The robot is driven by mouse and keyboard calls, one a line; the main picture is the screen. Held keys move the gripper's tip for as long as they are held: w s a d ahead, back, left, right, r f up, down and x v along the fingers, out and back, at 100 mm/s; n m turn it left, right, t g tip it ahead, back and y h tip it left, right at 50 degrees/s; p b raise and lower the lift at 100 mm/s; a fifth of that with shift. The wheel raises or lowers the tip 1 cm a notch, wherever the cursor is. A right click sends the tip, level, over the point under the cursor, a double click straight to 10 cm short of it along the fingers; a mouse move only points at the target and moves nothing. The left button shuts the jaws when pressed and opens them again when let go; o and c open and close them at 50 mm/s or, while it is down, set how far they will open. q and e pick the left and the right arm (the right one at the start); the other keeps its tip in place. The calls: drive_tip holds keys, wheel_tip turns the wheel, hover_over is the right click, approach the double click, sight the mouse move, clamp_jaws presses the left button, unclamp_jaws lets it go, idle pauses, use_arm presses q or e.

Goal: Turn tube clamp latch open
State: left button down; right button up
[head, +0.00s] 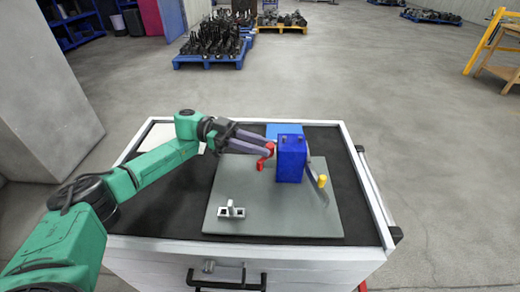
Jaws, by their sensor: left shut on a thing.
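A blue block (291,160) with small pegs on top stands upright on a grey plate (270,225). A red hooked piece (265,158), which looks like the latch handle, is at the block's left side. A grey lever with a yellow tip (322,181) slants down on the block's right side. My left gripper (268,147) reaches in from the left and is shut on the red piece; its fingertips partly hide it. Whether the red piece is joined to the block cannot be told. My right gripper is not in view.
A silver bracket (231,210) lies on the plate's front left part. A light blue flat thing (284,129) is behind the block. The white-edged cart (365,185) has a black top with free room at left. Pallets of dark parts (212,60) stand far off.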

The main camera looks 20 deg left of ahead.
use_arm(q)
drive_tip(key=c, duration=0.7)
unclamp_jaws()
